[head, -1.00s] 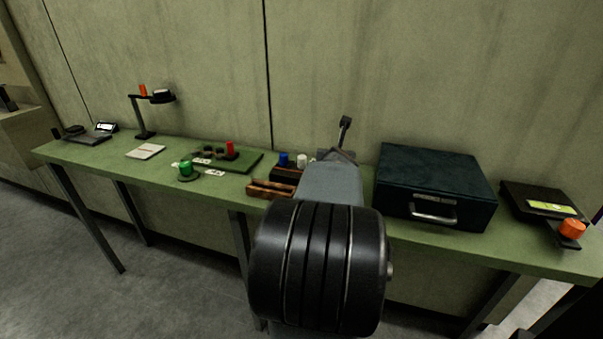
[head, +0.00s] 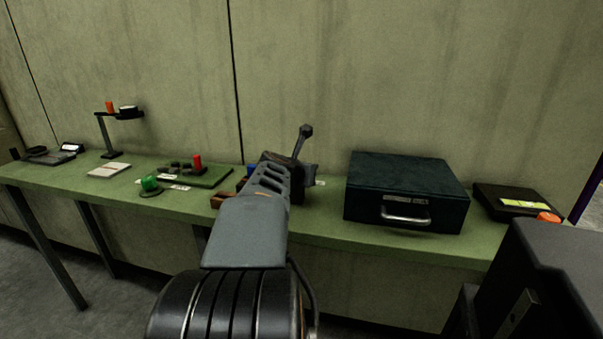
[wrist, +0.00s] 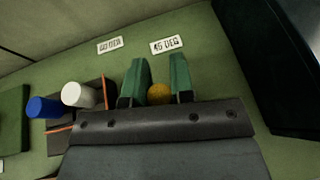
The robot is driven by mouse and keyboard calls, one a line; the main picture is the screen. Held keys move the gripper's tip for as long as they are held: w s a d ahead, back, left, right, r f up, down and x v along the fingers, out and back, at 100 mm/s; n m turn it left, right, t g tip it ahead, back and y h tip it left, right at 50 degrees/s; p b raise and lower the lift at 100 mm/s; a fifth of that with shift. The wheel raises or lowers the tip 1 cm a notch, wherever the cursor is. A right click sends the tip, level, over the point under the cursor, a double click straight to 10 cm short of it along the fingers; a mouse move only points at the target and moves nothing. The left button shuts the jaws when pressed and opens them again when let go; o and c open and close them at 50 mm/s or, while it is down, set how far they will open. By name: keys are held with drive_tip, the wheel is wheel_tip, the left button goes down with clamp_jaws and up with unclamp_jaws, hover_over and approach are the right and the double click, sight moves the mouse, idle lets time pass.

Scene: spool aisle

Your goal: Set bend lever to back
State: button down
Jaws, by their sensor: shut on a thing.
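The lever's shaft and base are hidden by my gripper body. Two white labels lie flat on the green bench beyond the fingers: one reads 45 DEG (wrist: 167,45), and the other (wrist: 110,45), to its left, is hard to read.
White (wrist: 79,95) and blue (wrist: 43,107) cylinders in a rack stand close left of my gripper. A dark box with a handle (head: 405,192) is to the right. A green board with a red peg (head: 197,163) and a lamp (head: 106,135) are further left.

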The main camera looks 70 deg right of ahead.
drive_tip(key=c, duration=1.3)
unclamp_jaws()
drive_tip(key=shift+o, duration=0.2)
drive_tip(key=shift+a+r, duration=0.2)
drive_tip(key=shift+a, duration=0.1)
drive_tip(key=p+v, duration=0.3)
drive_tip(key=v, duration=1)
drive_tip(key=shift+p, duration=0.35)
drive_tip(key=shift+a+f, duration=0.1)
drive_tip(key=shift+f, duration=0.05)
